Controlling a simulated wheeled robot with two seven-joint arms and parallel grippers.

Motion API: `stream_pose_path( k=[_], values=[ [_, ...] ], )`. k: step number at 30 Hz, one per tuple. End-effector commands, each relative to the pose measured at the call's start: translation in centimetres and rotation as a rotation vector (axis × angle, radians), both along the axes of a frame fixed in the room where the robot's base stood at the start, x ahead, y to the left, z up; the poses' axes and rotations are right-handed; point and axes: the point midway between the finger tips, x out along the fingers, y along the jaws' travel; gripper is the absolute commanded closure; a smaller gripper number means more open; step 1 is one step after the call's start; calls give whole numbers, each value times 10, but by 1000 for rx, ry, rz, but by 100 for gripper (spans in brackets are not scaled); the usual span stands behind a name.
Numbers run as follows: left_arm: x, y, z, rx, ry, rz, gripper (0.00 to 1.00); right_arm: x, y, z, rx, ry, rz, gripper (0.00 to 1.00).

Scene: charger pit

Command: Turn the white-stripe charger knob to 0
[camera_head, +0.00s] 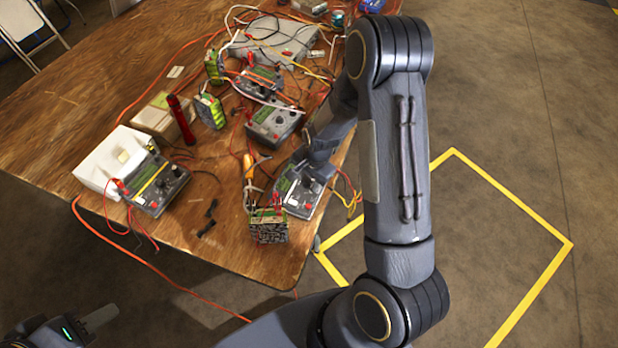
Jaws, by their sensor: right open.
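A grey charger (308,204) with a pale stripe and a red button lies near the right edge of the wooden table; it appears to be the white-stripe charger. My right gripper (306,165) is over its far part, open, and hides some of its face. Whether the fingers touch the knob, and where the knob points, I cannot tell. My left gripper (98,320) is low at the bottom left, off the table and far from the charger; only part of it shows.
A yellow-stripe charger (158,187) sits beside a white box (108,160) on the left. Another charger (273,124) lies behind the pale-striped one. A green battery pack (268,229) stands at the near corner. Orange cables, clips and a red torch-like cylinder (181,120) clutter the table (70,110).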

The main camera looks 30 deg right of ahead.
Motion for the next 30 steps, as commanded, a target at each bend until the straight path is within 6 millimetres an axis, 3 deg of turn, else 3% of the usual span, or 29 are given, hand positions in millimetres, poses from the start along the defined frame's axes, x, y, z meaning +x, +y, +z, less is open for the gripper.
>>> stream_pose_path(
  k=[7, 17, 30],
  values=[
    [0, 0, 0, 0, 0, 0, 64, 0, 0, -1, 0, -1, 0, 59],
    [0, 0, 0, 0, 0, 0, 64, 0, 0, -1, 0, 0, 0, 100],
    [0, 0, -10, 0, 0, 0, 64, 0, 0, -3, -13, -12, 87, 100]
  ],
)
